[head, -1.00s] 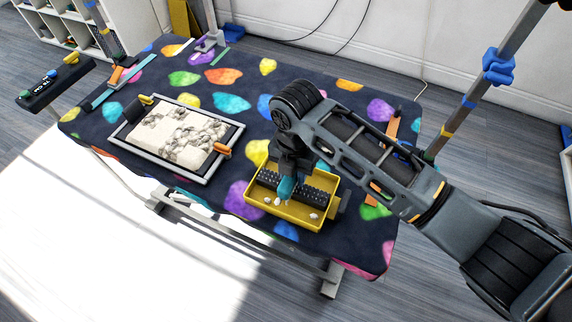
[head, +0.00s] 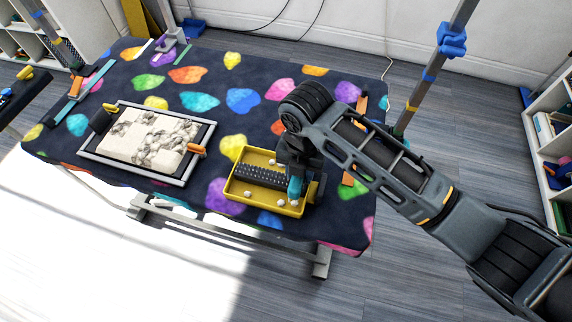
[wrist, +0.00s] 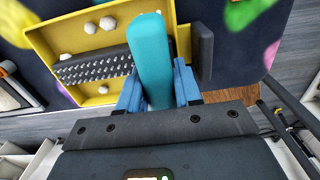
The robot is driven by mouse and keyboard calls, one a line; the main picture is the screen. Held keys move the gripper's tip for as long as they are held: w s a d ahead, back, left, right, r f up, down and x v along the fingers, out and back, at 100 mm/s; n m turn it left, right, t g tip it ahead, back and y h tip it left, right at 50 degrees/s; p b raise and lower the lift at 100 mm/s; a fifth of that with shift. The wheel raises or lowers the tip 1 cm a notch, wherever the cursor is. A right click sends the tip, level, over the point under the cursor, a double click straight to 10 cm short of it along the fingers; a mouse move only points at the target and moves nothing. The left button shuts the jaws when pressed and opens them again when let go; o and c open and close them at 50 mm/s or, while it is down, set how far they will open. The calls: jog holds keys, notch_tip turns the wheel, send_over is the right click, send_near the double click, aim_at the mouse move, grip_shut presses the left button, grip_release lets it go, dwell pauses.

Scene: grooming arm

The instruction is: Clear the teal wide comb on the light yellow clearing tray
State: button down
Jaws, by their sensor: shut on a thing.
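The teal wide comb (wrist: 150,60) is held between the blue fingers of my gripper (wrist: 158,88), which is shut on it. In the head view, my gripper (head: 294,188) points down at the right end of the yellow tray (head: 245,196), and a little teal shows there. The tray (wrist: 42,38) holds a black strip with rows of bristles (head: 262,175) and several small white tufts (wrist: 90,27). The strip (wrist: 95,68) lies left of the comb in the wrist view. I cannot tell whether the comb touches the tray.
A framed board with beige fleece (head: 150,135) lies left of the tray, with an orange clip (head: 196,149) on its near right edge. A dark block (wrist: 204,52) sits at the tray's right side. The dark spotted tabletop (head: 232,122) is clear behind the tray.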

jog(key=shift+s+d+f, duration=0.1)
jog(key=shift+d, duration=0.1)
jog(key=shift+r, duration=4.1)
